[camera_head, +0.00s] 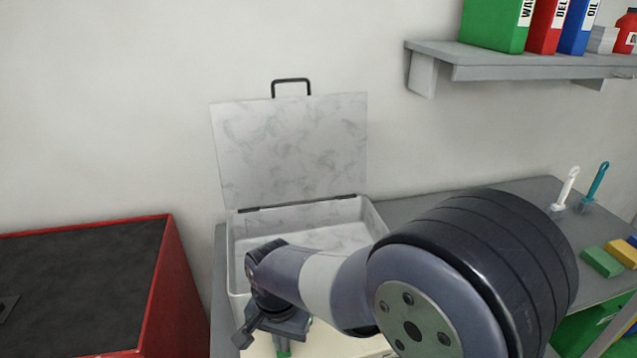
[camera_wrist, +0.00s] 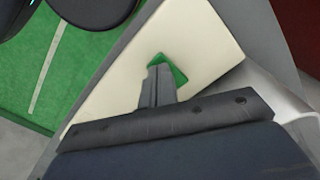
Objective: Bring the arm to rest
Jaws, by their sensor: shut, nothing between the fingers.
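My gripper (camera_wrist: 158,92) points down over a cream surface (camera_wrist: 205,35) in the wrist view, its fingers together and empty. A small green patch (camera_wrist: 171,70) shows right by the fingertips; I cannot tell whether it is part of the cream surface or a separate piece. In the head view my gripper (camera_head: 276,338) is low, just in front of a white marbled box (camera_head: 235,260). The arm reaches in from the right, bent, and hides part of the box. The box lid (camera_head: 290,145) stands open and upright.
A red cabinet (camera_head: 175,290) with a dark top stands at the left. A wall shelf (camera_head: 530,62) holds binders at upper right. The grey bench (camera_head: 535,195) carries two brushes (camera_head: 572,185) and coloured blocks (camera_head: 603,262) at the right.

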